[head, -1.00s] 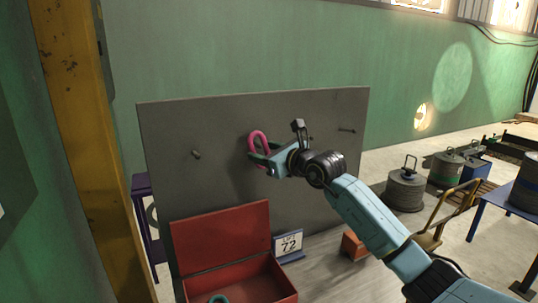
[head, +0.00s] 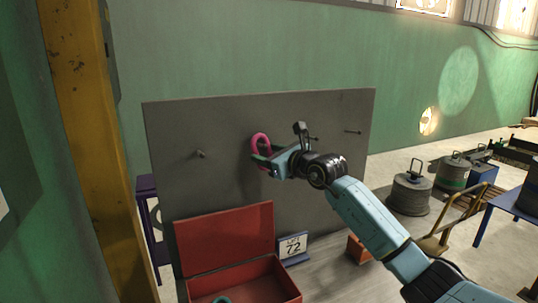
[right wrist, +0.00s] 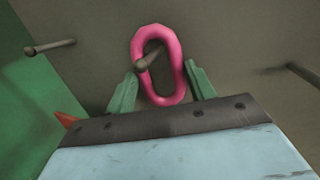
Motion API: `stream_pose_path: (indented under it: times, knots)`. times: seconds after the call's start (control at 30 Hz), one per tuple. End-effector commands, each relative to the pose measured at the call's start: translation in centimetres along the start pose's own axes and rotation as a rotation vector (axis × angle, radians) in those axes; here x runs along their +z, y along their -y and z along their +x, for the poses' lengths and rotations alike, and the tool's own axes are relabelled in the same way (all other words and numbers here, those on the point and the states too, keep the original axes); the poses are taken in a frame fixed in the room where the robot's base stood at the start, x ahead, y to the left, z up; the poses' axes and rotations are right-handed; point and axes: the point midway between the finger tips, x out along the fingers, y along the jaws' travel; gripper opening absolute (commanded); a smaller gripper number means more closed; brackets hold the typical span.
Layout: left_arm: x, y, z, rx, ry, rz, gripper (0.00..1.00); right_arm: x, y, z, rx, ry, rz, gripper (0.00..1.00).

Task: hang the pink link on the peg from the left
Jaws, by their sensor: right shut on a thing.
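The pink link (head: 261,140) is an oval ring held upright in front of the grey board (head: 225,120). My right gripper (head: 266,160) is shut on its lower part. In the right wrist view the link (right wrist: 178,65) stands between the green fingers (right wrist: 160,92). A left peg (head: 199,153) and a right peg (head: 352,131) are bare. The middle peg is not clear in the head view, near my gripper. My left gripper is not in view.
An open red box (head: 224,238) stands below the board, with a teal ring (head: 222,299) partly visible in it. A sign reading 72 (head: 293,246) is beside it. A yellow post (head: 88,150) rises at left. Weights (head: 410,193) and a trolley (head: 455,218) are at right.

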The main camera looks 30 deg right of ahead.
Motion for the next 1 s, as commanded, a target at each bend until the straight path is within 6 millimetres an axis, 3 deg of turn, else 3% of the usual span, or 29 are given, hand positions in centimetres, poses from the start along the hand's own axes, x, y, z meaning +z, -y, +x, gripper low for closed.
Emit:
stream_pose_path:
  times: [0.07,0.1,0.27,0.67,1.0]
  knots:
    - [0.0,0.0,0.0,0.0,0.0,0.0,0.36,0.1,0.0,0.0,0.0,0.003,0.0,0.26]
    - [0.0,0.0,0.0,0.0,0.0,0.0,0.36,0.1,0.0,0.0,0.0,0.002,0.0,0.59]
    - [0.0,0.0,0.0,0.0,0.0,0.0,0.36,0.1,0.0,0.0,0.0,0.002,0.0,0.8]
    - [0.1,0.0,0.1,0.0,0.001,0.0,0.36,-0.1,0.0,-0.7,0.0,0.0,0.0,0.8]
    - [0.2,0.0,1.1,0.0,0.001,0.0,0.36,-0.3,0.0,-6.3,0.0,-0.001,-0.004,0.8]
